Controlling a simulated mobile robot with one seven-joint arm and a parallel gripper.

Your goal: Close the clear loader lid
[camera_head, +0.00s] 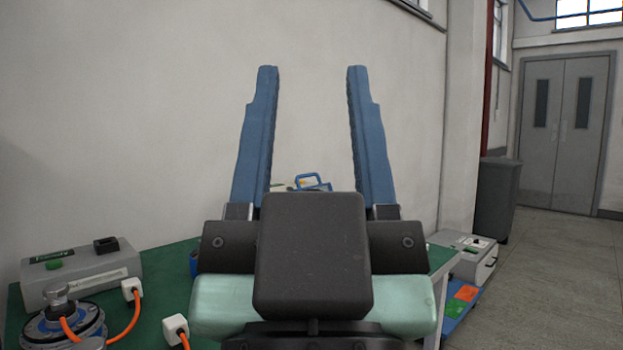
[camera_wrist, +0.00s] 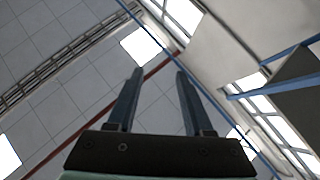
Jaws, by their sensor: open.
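My gripper (camera_head: 312,75) fills the middle of the head view, pointing up, with its two blue fingers wide apart and nothing between them. The wrist view also shows the gripper (camera_wrist: 159,74) open and empty, facing the ceiling. I cannot make out a clear loader lid in either view. A small device with a blue handle (camera_head: 311,180) shows low between the fingers, farther back on the table, mostly hidden by my gripper. I cannot tell whether it belongs to the loader.
A green table (camera_head: 168,262) stands against the wall. On its left are a grey box (camera_head: 85,275) and a round blue-and-metal motor part (camera_head: 60,322) with orange cables. A grey case (camera_head: 468,256) stands right of the table, near a bin (camera_head: 496,198). Open floor lies at right.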

